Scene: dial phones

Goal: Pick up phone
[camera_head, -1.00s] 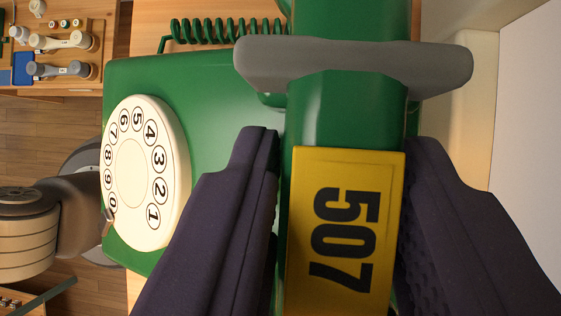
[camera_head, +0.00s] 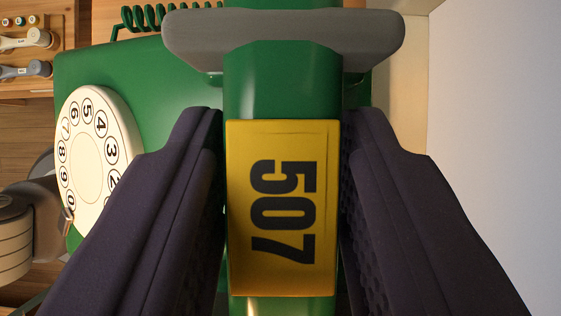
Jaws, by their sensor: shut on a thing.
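A green dial phone (camera_head: 150,75) with a cream rotary dial (camera_head: 87,150) fills the left and middle of the view. Its green handset (camera_head: 282,90) runs up the middle and carries a yellow label (camera_head: 283,135) reading 507. A grey piece (camera_head: 284,34) lies across the handset near the top. My gripper (camera_head: 282,118) has one dark finger on each side of the handset and is shut on it at the label. My left finger hides part of the dial. Whether the handset is clear of the phone body cannot be told.
A coiled green cord (camera_head: 165,14) runs behind the phone at the top. A wooden board (camera_head: 20,60) with other handsets is at the upper left. A pale wall (camera_head: 490,130) stands close on the right.

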